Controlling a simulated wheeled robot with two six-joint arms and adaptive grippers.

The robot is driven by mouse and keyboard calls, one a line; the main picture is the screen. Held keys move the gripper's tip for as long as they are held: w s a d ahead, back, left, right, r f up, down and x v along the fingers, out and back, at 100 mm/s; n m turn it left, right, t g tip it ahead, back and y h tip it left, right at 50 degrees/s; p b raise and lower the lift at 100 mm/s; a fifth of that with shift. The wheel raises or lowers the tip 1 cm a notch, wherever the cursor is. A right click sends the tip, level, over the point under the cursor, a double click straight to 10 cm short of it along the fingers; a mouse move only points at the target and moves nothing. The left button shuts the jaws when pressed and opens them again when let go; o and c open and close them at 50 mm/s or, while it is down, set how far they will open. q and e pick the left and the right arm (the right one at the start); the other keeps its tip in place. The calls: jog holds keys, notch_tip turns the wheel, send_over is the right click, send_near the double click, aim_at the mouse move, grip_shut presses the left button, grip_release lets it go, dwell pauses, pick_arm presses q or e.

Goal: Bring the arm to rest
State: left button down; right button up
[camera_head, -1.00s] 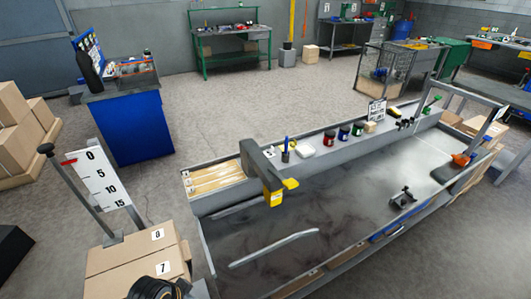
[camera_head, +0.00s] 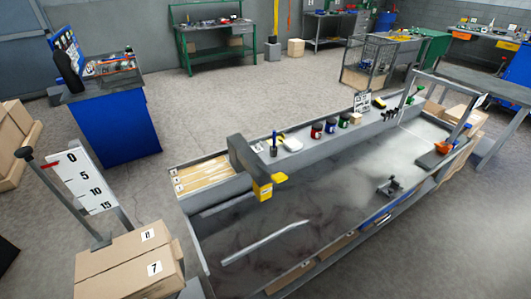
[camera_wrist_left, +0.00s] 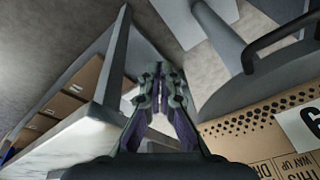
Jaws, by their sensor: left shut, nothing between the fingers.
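My left gripper (camera_wrist_left: 157,80) shows in the left wrist view, its fingers together with nothing between them. It hangs in free space, with the workbench's edge (camera_wrist_left: 114,70) to its left and a cardboard box (camera_wrist_left: 255,135) to its lower right. It touches neither as far as I can see. In the head view no gripper or arm shows. My right gripper is in neither current view.
In the head view the grey workbench (camera_head: 300,232) carries a grey post with a yellow head (camera_head: 262,190), several jars and a small clamp-like tool (camera_head: 389,187). Cardboard boxes (camera_head: 120,255) and a numbered scale board (camera_head: 82,180) stand at left.

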pick_arm(q)
jog(key=s+a+f+g, duration=0.1)
jog(key=s+f, duration=1.4)
jog(key=s, duration=0.3)
jog(key=shift+s+f, duration=0.2)
